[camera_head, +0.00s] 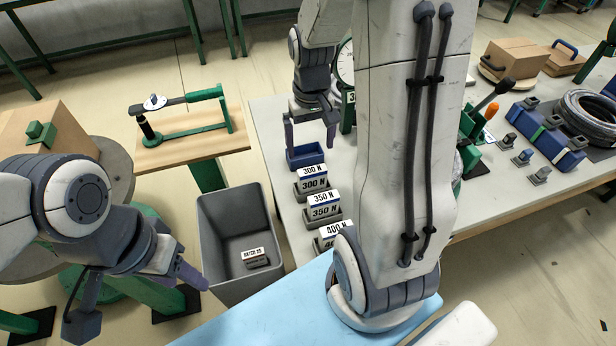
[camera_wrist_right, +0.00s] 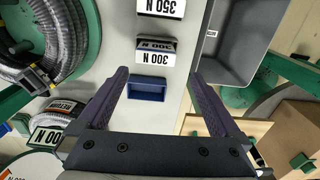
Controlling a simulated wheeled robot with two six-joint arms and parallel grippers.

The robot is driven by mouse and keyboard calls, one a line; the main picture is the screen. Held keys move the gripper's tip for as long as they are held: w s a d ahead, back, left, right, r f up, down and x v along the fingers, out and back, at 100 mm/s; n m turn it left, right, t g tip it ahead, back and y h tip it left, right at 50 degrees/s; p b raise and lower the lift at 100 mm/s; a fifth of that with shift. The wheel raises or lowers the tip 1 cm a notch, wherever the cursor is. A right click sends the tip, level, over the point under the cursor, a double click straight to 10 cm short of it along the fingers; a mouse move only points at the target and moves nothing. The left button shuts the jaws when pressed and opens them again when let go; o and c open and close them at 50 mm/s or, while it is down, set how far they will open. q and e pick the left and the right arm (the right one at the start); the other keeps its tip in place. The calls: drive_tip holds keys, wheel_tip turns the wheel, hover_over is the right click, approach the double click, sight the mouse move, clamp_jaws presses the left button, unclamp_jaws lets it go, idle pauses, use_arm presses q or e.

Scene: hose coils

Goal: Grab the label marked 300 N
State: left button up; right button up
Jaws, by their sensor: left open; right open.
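The white label marked 300 N (camera_head: 312,170) stands in a grey holder (camera_head: 313,187) on the grey table, just in front of a small empty-looking blue tray (camera_head: 306,155). In the right wrist view the 300 N label (camera_wrist_right: 156,57) shows upside down, just beyond the blue tray (camera_wrist_right: 147,88). My right gripper (camera_head: 311,146) is open above the blue tray, its fingers pointing down. In its wrist view the open fingers (camera_wrist_right: 159,76) are on either side of the tray, with nothing held. My left gripper (camera_head: 141,300) is open and empty at the lower left, away from the labels.
The 350 N (camera_head: 323,198) and 400 N (camera_head: 334,229) labels stand in a row nearer the front. A grey bin (camera_head: 215,222) left of the table holds a small labelled block (camera_head: 255,257). My right arm hides part of the table. Hose coils (camera_head: 588,110) lie at the right.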

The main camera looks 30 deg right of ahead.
hover_over(312, 170)
drive_tip(key=f, duration=0.4)
drive_tip(key=shift+s+d+f, duration=0.1)
drive_tip(key=shift+s+f, duration=0.15)
drive_tip(key=shift+f, duration=0.1)
drive_tip(key=shift+w+f, duration=0.15)
drive_tip(key=shift+f, duration=1.35)
drive_tip(key=shift+w+f, duration=0.1)
drive_tip(key=shift+f, duration=1.4)
drive_tip(key=c, duration=1.6)
